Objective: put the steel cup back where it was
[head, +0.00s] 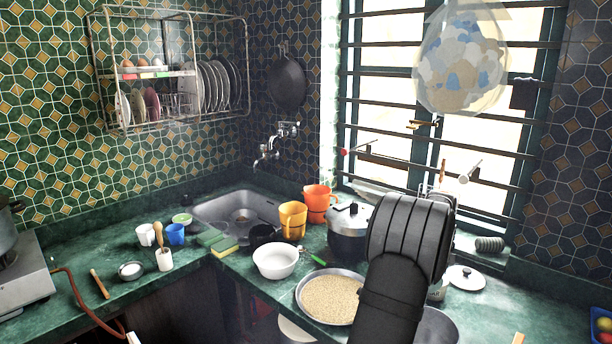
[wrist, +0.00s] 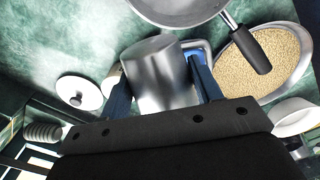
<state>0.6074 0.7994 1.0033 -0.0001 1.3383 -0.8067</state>
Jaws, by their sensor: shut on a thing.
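The steel cup (wrist: 160,88) is a plain grey metal cylinder in the middle of the wrist view. My gripper (wrist: 160,72) is shut on it, with one dark blue finger on each side. A metal loop that looks like its handle (wrist: 205,46) shows beside the right finger. I cannot tell whether the cup touches the counter. In the head view my black arm covers the gripper and the cup.
A pan with a black handle (wrist: 258,50) and a wide pan of grain (wrist: 290,42) lie close by on the green counter. A white lid (wrist: 80,94) is on the left. The head view shows a pressure cooker (head: 347,240) and a white bowl (head: 276,262) left of my arm.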

